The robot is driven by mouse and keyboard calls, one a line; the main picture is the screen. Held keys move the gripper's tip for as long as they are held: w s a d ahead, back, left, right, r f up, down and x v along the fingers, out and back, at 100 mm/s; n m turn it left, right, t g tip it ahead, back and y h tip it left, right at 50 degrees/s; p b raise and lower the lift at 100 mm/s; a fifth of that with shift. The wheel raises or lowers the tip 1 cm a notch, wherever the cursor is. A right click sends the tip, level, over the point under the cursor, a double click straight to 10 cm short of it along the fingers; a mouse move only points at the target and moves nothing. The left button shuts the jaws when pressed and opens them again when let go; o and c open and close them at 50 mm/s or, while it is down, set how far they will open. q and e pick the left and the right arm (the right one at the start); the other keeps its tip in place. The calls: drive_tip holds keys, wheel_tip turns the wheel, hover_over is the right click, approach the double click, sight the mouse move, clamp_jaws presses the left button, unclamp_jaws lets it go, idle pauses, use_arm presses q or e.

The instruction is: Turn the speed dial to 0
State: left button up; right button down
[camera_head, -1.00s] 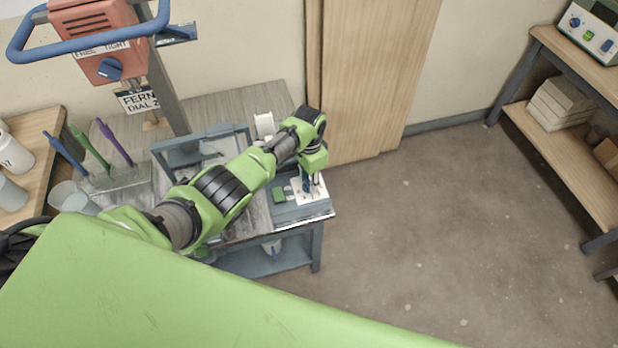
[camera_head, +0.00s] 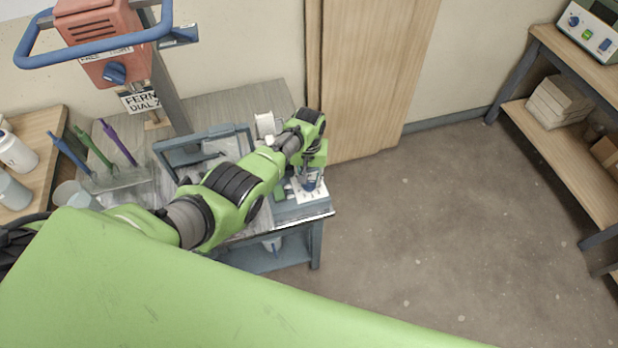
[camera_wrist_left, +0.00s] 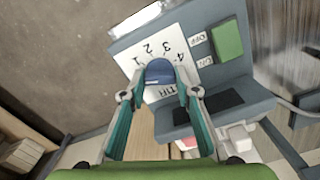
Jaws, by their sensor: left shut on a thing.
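The speed dial (camera_wrist_left: 160,73) is a blue knob on a white numbered plate (camera_wrist_left: 171,46), seen in the left wrist view. The plate is on a grey control box (camera_wrist_left: 243,66) with a green switch (camera_wrist_left: 228,39) marked ON and OFF. My left gripper (camera_wrist_left: 158,93) is shut on the dial, one finger on each side of it. In the head view my left gripper (camera_head: 312,180) reaches down onto the white plate (camera_head: 313,195) at the bench's right corner. The dial's pointer and exact setting are hard to tell. My right gripper is not in view.
A mixer head (camera_head: 103,45) with a blue handle stands at the upper left. Coloured tools (camera_head: 118,142) stand in a holder beside white containers (camera_head: 14,152). A shelf (camera_head: 560,140) with boxes is at the right. The floor (camera_head: 430,230) between is clear.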

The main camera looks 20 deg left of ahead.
sight(309, 181)
use_arm(q)
drive_tip(key=shift+n, duration=1.1)
drive_tip(key=shift+c, duration=0.2)
drive_tip(key=o, duration=1.1)
wheel_tip(309, 181, up, 12)
drive_tip(key=shift+r, duration=0.1)
